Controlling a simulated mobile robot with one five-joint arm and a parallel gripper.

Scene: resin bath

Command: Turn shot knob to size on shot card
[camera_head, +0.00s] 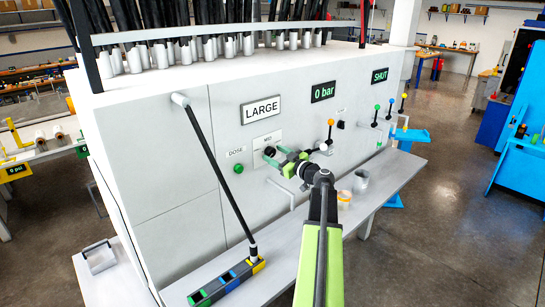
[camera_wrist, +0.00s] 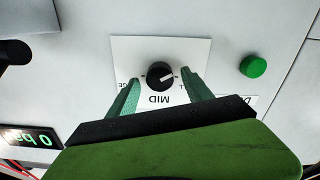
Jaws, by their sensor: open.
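The shot card (camera_head: 261,109) on the upright white panel reads LARGE. Below it, the shot knob (camera_head: 270,151) is a dark round dial on a white plate marked MID. In the wrist view, the picture is upside down and the knob (camera_wrist: 160,75) shows between my open green fingers. I cannot tell whether the fingers touch the knob.
A green button (camera_head: 239,169) under the DOSE label is just left of the knob. Levers with coloured balls (camera_head: 331,122) are to the right. Small cups (camera_head: 361,181) stand on the ledge below.

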